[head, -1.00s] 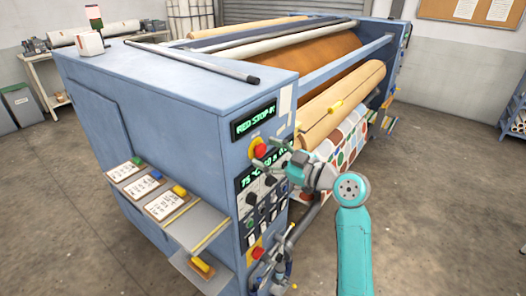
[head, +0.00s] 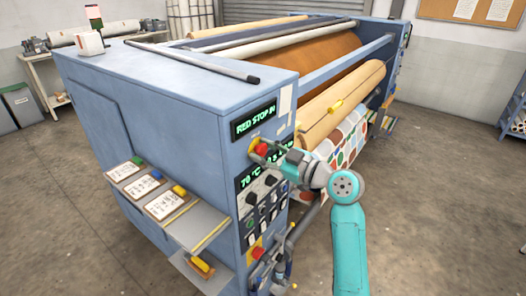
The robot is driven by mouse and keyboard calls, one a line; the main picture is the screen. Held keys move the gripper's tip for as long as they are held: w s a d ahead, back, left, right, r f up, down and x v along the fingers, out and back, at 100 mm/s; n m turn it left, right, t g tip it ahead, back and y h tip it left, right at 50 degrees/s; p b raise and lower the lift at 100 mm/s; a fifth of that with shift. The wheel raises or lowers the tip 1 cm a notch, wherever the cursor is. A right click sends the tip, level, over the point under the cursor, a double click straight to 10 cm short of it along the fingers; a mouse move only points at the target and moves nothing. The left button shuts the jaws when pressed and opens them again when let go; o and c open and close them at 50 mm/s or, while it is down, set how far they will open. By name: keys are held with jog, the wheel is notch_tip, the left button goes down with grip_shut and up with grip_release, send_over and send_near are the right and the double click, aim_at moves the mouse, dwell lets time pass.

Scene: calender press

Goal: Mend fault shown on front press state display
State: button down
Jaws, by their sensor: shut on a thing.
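The front state display (head: 255,121) on the blue press's end panel shows "RED STOP IN" in green letters. Below it a red stop button (head: 260,148) sits on a yellow backing. My gripper (head: 266,153) is at this button, coming from the right, with its jaws shut on it; the fingers are small and partly cover the button. A second display (head: 262,174) under it reads about "70 °C", its right part hidden by my gripper. Knobs and switches (head: 262,205) lie below. A lower red button (head: 257,253) sits on yellow near the panel's foot.
The blue press (head: 170,85) fills the middle. A shelf (head: 190,220) with several cards and coloured clips juts from its left side. A tan roll (head: 340,105) and spotted cloth (head: 350,140) lie behind my arm. The floor at right is clear.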

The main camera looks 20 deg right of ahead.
jog(key=shift+s+d, duration=0.45)
jog(key=shift+s, duration=0.1)
jog(key=c, duration=0.6)
grip_release()
jog(key=v, duration=1.2)
